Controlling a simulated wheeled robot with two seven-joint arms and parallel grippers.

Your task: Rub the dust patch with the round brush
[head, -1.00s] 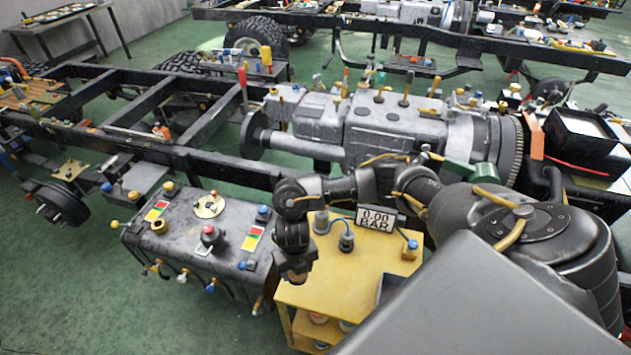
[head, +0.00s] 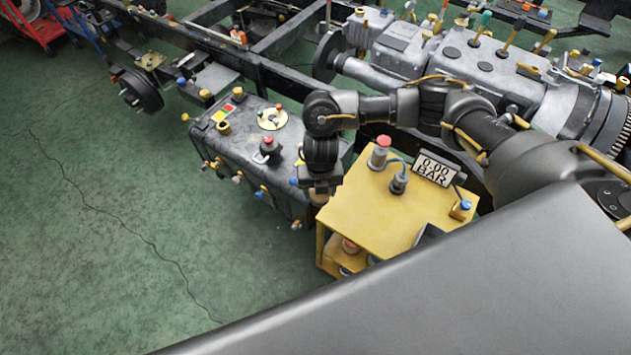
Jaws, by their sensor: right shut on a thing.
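My right gripper (head: 319,187) hangs pointing down between the grey tank (head: 215,130) and the yellow cart (head: 375,208). It is shut on a small brownish thing (head: 318,198), probably the round brush. Only a bit of it shows below the jaws, so its shape is unclear. I cannot pick out a dust patch with certainty. A pale round disc (head: 268,124) lies on the tank top, left of the gripper, with small coloured parts on it. My left gripper is out of view.
A red-topped knob (head: 267,144) and several valves stick out of the tank. A chassis frame (head: 285,78) with an engine (head: 470,60) stands behind. Green floor at left is clear.

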